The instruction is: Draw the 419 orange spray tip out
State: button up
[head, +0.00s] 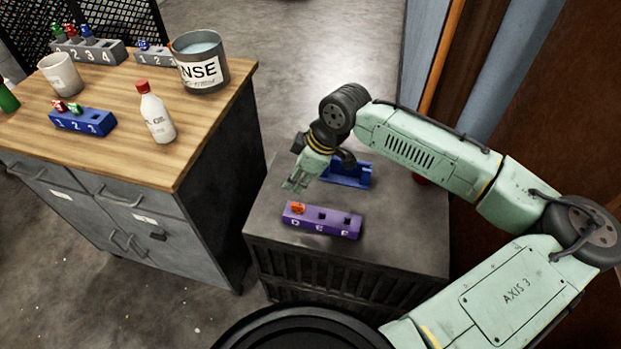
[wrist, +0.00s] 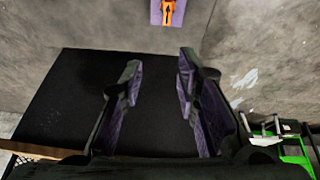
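The orange spray tip (head: 298,208) sits in slot D, the left end of a purple block (head: 338,222) marked D, E, F. The other two slots of that block look empty. No number is readable on the tip. In the wrist view the orange tip (wrist: 167,13) shows at the top edge with a black arrow-like mark, and part of the purple block (wrist: 180,17) is around it. My gripper (head: 292,186) is above and behind the tip, apart from it. In the wrist view my gripper (wrist: 158,75) has its two fingers spread, with nothing between them.
The purple block stands on a dark grey cabinet (head: 400,236); a blue holder (head: 347,174) is behind it. A wooden-topped bench (head: 120,150) at left holds a blue numbered block (head: 83,122), a white bottle (head: 157,118), a grey tub (head: 200,62) and a cup (head: 60,75).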

aim_at(299, 205)
jog(key=shift+m+g, duration=0.3)
jog(key=shift+m, duration=0.1)
notch_tip(299, 205, down, 11)
jog(key=b, duration=0.7)
jog(key=shift+s+d+r, duration=0.15)
jog(key=shift+r, duration=0.05)
dwell(0.5)
grip_shut()
dwell(0.3)
